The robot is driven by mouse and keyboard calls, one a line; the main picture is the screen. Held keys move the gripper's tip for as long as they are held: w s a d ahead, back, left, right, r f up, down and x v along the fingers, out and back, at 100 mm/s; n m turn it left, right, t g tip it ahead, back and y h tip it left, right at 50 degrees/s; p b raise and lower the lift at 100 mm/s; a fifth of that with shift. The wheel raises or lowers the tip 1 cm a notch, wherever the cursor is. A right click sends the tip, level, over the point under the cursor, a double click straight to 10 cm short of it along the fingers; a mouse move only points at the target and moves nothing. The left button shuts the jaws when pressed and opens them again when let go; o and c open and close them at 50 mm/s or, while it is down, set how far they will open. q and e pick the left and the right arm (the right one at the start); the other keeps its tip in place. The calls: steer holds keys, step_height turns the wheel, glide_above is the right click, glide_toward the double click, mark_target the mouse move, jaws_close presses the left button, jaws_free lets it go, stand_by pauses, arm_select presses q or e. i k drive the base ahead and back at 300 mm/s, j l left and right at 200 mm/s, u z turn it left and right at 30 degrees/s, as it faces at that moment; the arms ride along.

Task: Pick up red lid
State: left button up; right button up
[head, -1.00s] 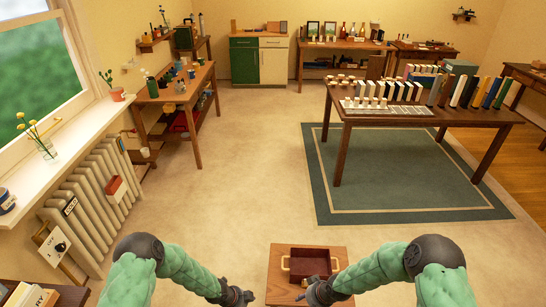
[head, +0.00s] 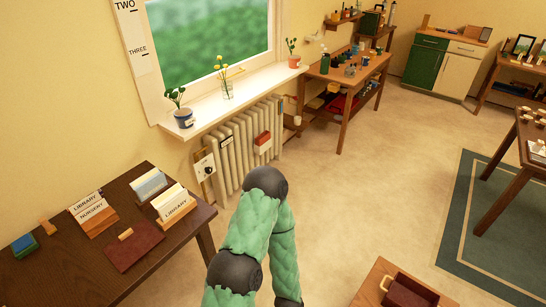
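A flat dark-red lid (head: 133,247) with a small wooden handle lies on the dark desk (head: 70,255) at the left of the head view. It lies near the front edge, beside card stacks. My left arm rises at the bottom middle, to the right of the desk. Only a dark bit of my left gripper (head: 288,301) shows at the bottom edge, well apart from the lid; its fingers cannot be made out. My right gripper is out of view. A dark-red open box (head: 408,294) stands on a wooden stool (head: 370,290) at the bottom right, partly cut off.
A radiator (head: 245,145) is under the window sill, behind my arm. The floor (head: 370,190) in the middle is clear.

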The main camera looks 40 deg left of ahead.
mark_target(131, 246)
steer(key=u, duration=0.5)
steer(key=j+u, duration=0.15)
steer(key=u, duration=0.35)
steer(key=k+j+u, duration=0.1)
steer(key=u, duration=0.9)
steer(key=j+u, duration=0.15)
steer(key=u, duration=0.35)
steer(key=z, duration=3)
steer(key=j+u, duration=0.15)
steer(key=u, duration=2.8)
steer(key=l, duration=0.1)
